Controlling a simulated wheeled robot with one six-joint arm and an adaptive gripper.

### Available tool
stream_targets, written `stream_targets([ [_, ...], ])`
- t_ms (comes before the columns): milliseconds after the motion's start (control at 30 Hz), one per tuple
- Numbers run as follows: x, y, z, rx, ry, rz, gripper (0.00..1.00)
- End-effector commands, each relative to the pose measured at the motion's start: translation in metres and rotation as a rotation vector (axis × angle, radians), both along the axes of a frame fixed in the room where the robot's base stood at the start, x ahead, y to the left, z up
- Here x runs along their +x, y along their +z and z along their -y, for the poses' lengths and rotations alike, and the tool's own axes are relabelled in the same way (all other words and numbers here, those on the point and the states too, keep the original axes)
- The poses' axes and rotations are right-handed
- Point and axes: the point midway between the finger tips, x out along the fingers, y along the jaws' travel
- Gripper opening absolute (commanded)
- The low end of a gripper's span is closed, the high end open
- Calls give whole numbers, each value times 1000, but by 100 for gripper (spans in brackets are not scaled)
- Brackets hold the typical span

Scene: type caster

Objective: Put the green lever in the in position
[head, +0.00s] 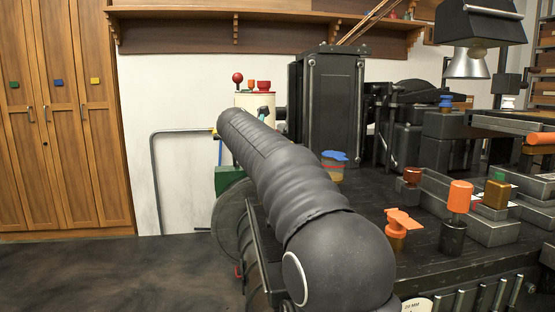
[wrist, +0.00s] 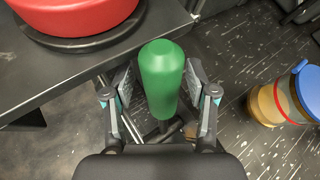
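The green lever (wrist: 162,78) shows in the wrist view as a smooth, rounded green handle in the upper middle. My gripper (wrist: 160,88) is open, with one finger on either side of the handle. A narrow gap seems to show between each finger pad and the handle, so I see no grip on it. In the head view my own dark arm covers the middle, and I cannot make out the lever there.
A red round part (wrist: 75,15) on a dark base sits at the upper left of the wrist view, on a grey metal surface (wrist: 60,85). A blue-topped tan container (wrist: 285,100) is at the right. In the head view, an orange knob (head: 460,196) stands on the dark bench.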

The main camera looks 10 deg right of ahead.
Motion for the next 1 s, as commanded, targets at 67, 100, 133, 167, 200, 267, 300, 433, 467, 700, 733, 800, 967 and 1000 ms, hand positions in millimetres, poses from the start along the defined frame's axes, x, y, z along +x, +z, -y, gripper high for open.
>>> stream_targets([
  [67, 0, 0, 0, 1, 0, -1, 57],
  [100, -1, 1, -1, 0, 0, 0, 57],
  [133, -2, 2, -2, 0, 0, 0, 57],
  [167, -4, 3, -3, 1, -1, 1, 57],
  [200, -6, 5, -5, 1, 1, 0, 57],
  [267, -11, 8, -10, 1, 2, 1, 57],
  [300, -15, 12, -13, 1, 2, 1, 57],
  [433, -32, 25, -27, 0, 3, 2, 57],
  [467, -37, 28, -30, -1, 3, 1, 57],
  [700, -66, 50, -53, 1, 3, 1, 57],
  [733, -68, 52, -55, 1, 2, 1, 57],
  [800, -74, 55, -59, 0, 2, 0, 57],
  [967, -80, 60, -64, 0, 0, 0, 57],
  [1000, -81, 60, -64, 0, 0, 0, 57],
])
